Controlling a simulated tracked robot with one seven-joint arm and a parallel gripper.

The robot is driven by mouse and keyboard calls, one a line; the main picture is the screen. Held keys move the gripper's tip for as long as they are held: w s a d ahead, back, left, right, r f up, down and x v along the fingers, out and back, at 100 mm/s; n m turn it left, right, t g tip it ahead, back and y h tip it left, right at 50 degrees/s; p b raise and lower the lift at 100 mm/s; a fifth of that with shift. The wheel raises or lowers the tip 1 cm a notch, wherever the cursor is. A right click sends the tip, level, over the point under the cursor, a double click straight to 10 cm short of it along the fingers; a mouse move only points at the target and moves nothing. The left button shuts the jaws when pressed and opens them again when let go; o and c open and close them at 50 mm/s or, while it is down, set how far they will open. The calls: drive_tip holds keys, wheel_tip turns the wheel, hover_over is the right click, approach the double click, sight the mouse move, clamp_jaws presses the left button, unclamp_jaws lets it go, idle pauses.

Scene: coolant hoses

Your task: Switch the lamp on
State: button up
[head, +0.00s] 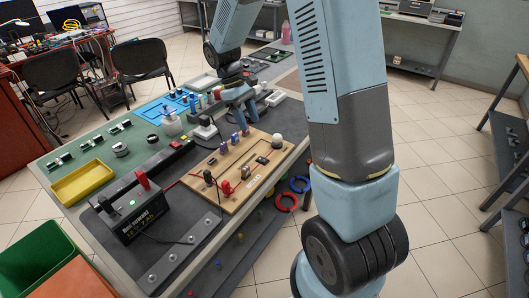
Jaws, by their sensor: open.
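The lamp (277,141) is a small white bulb at the far right corner of a wooden board (232,204) on the bench. It looks unlit. The board also carries a red part (227,187), a black part (208,177) and several blue and purple pieces (235,139) along its far left edge. Which part is the switch, I cannot tell. My gripper (240,121) is open, pointing down over the board's far end, left of the lamp and close to the blue and purple pieces. Whether it touches them is unclear.
A black battery (132,212) with a red clip stands left of the board. A yellow tray (83,184), a blue tray (164,108) and small fittings lie on the green mat. Red and blue rings (286,202) hang at the bench's right side. My arm covers part of the right side.

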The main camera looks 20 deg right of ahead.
sight(264, 159)
drive_tip(key=x, duration=1.3)
drive_tip(key=shift+c, duration=0.2)
